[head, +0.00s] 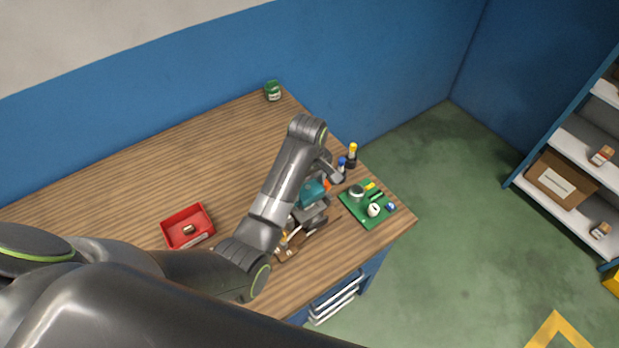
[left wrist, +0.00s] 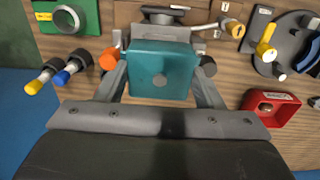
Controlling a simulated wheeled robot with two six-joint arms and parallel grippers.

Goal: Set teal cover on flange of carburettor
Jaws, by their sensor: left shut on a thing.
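The teal cover (head: 313,191) is a squarish block with a round mark on its face. It also shows in the left wrist view (left wrist: 162,72), between the two grey fingers. My left gripper (head: 322,180) is shut on it from both sides. The grey metal carburettor (head: 313,213) stands right by the cover in the head view. In the left wrist view the carburettor (left wrist: 165,17) shows beyond the cover, which hides part of it. The flange is not clearly visible, and I cannot tell whether cover and carburettor touch. My right gripper is not in view.
A green board (head: 367,204) with small parts lies right of the carburettor. A red tray (head: 187,227) lies left, a green jar (head: 272,91) at the back corner. The wooden table's back left is clear.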

